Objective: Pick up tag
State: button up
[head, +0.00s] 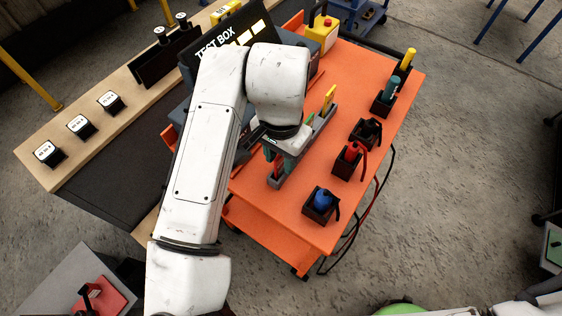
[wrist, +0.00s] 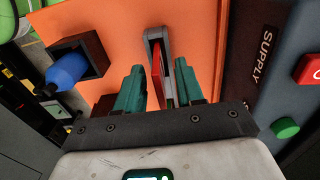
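A grey rack (head: 325,124) on the orange cart top holds upright tags: a yellow tag (head: 329,97), a green tag (head: 309,118) and a red tag (head: 278,166) at its near end. The wrist view shows the red tag (wrist: 167,62) standing in the grey rack end (wrist: 153,38). My gripper (head: 281,160) is over the near end of the rack, pointing down. In the wrist view its teal fingers (wrist: 158,88) are apart, one on each side of the red tag, closer on the right. I cannot tell whether the right finger touches it. The middle of the rack is partly hidden by my gripper.
Dark holders with blue (head: 323,200), red (head: 352,152), black (head: 369,131), teal (head: 392,84) and yellow (head: 407,60) items line the cart's right side. The test box (head: 225,40) stands behind my arm. A yellow box (head: 322,32) is at the back.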

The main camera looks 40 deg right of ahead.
jog(key=shift+f, duration=0.75)
jog(key=shift+c, duration=0.3)
grip_shut()
